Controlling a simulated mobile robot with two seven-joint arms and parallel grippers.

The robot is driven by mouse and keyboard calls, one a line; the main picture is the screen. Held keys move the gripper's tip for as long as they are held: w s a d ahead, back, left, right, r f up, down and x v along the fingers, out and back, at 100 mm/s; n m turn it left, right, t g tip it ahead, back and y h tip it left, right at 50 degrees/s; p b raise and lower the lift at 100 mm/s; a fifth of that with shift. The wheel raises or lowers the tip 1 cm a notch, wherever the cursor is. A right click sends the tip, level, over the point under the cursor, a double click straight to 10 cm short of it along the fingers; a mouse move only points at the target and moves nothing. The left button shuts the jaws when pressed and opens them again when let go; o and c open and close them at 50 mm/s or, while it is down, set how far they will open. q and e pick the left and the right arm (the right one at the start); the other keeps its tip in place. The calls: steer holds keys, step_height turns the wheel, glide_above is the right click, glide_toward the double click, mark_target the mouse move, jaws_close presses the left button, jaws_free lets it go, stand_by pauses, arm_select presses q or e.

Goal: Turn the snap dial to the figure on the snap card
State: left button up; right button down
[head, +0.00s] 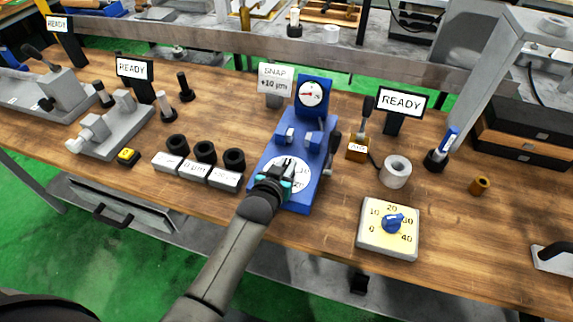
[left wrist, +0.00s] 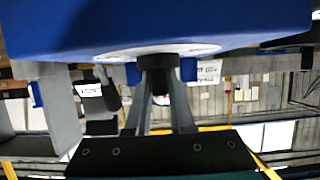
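The snap card (head: 275,78) reads "SNAP +10 µm" and stands behind the blue snap gauge (head: 262,158). The gauge carries a small round indicator (head: 312,93) with a red needle. The snap dial (head: 300,180) is a white disc with figures on the gauge's near end; my gripper covers part of it, so its setting cannot be read. My left gripper (head: 281,172) is over the dial. In the left wrist view, my fingers (left wrist: 158,85) close on the dark knob (left wrist: 157,62) at the middle of the white disc (left wrist: 110,54). My right gripper is not in view.
A separate cream dial box (head: 375,243) with a blue knob, marked 0 to 40, sits right of the gauge. Labelled blocks with black rings (head: 195,170) stand left. A white ring (head: 396,172) and READY sign (head: 401,102) stand right. Bare wood lies in front.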

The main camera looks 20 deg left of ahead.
arm_select(q)
jaws_close()
